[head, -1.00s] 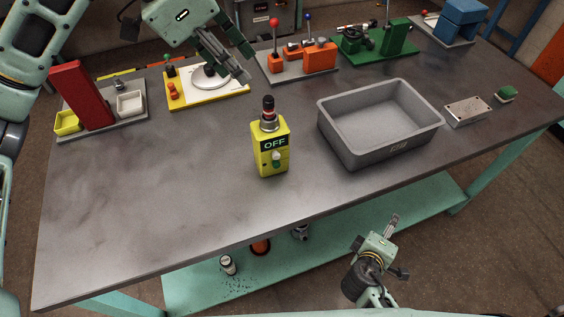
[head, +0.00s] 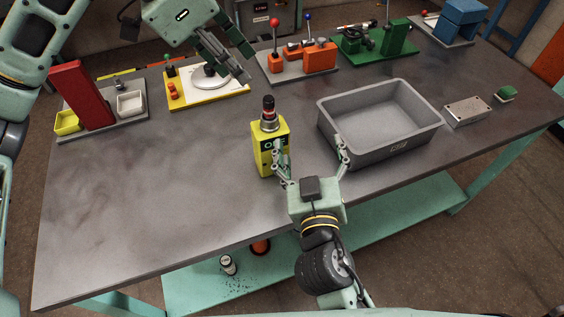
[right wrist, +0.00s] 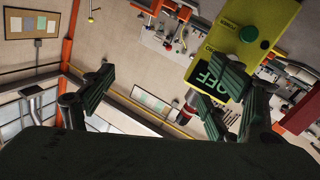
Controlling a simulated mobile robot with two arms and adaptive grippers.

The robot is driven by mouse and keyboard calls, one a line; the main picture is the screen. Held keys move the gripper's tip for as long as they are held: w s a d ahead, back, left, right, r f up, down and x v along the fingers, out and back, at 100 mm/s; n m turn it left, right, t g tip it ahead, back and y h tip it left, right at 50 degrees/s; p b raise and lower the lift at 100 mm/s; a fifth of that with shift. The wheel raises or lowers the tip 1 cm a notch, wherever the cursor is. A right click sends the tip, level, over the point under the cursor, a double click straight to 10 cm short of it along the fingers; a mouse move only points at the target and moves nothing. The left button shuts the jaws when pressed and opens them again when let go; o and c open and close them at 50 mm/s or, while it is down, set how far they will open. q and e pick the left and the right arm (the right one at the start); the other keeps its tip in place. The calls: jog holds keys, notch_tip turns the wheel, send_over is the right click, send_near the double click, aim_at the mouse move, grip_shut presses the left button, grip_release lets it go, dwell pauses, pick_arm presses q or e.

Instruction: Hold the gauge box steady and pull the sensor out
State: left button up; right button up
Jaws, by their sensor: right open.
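The yellow gauge box (head: 261,160) with an OFF label stands upright on the grey table (head: 150,190). The sensor (head: 268,108), a black-topped plug with a red band and metal collar, sits upright in its top. My right gripper (head: 311,152) is open and empty at the box's right. Its left finger covers part of the label and front; I cannot tell if it touches. In the right wrist view the box (right wrist: 235,35) is at the upper right, partly behind a finger. My left gripper (head: 238,65) is open and empty, above the table behind the box.
A grey bin (head: 425,132) stands just right of my right gripper. A yellow-edged board (head: 235,93) lies beneath my left gripper. A red block stand (head: 83,95), an orange fixture (head: 320,57) and a metal block (head: 467,110) stand around. The table's front left is clear.

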aim_at(270, 139)
jog(key=a+f+y, duration=0.4)
jog(key=a+y, duration=0.2)
jog(key=shift+x, duration=3.6)
jog(key=shift+r, duration=0.1)
jog(key=shift+c, duration=0.3)
